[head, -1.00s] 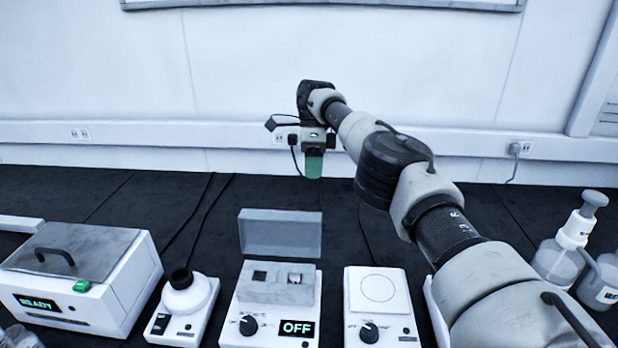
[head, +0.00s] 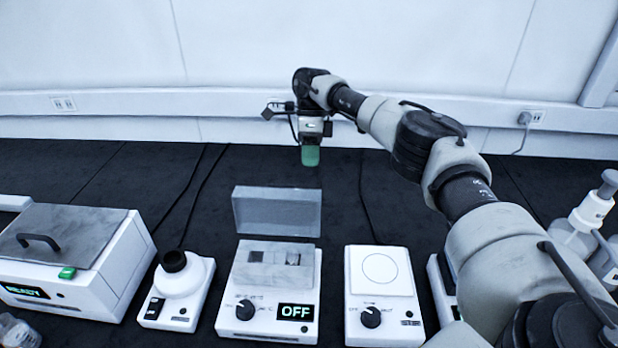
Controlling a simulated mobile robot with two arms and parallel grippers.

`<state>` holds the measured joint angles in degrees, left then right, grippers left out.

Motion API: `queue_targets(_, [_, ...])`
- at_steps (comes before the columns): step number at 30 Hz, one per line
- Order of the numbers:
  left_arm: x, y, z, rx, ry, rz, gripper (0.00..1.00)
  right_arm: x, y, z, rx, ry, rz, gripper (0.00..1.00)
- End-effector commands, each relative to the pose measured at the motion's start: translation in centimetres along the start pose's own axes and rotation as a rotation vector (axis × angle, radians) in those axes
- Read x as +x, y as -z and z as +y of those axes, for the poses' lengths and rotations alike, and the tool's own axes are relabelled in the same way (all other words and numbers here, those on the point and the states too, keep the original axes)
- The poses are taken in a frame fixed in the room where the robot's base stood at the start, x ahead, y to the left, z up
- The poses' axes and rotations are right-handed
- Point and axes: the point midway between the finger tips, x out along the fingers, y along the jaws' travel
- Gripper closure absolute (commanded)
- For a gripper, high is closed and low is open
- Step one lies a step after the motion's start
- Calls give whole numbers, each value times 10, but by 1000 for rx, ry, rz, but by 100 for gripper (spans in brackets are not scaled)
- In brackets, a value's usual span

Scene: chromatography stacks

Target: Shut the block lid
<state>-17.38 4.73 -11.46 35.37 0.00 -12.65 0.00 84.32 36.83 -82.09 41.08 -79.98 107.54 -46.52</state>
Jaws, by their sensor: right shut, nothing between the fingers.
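The block lid (head: 277,211) is a translucent grey panel standing upright at the back edge of the block heater (head: 266,318). The heater is a white unit with a dial and a display reading OFF. Its grey metal block (head: 272,265) on top is uncovered and shows a dark square well and a second well. My right gripper (head: 310,158) has green fingertips, shut and empty, pointing down behind and above the lid's right part. It looks apart from the lid. My left gripper is not in view.
A white box with a handled grey lid (head: 65,240) stands at left. A small mixer (head: 180,287) stands left of the heater, a flat stirrer plate (head: 381,285) right of it. Pump bottles (head: 590,215) stand at far right. The dark bench behind is mostly clear, with cables.

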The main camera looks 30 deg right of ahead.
Motion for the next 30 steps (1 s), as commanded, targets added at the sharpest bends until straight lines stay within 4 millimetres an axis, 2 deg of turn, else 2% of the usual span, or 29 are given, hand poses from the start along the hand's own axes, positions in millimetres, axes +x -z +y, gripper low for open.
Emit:
queue_targets(4, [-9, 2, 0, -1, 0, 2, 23, 32, 1, 2, -1, -3, 4, 100])
queue_targets(15, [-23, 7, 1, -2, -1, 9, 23, 42, 0, 34, -2, 0, 1, 100])
queue_targets(30, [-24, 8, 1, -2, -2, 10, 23, 45, 0, 38, 0, 1, 0, 100])
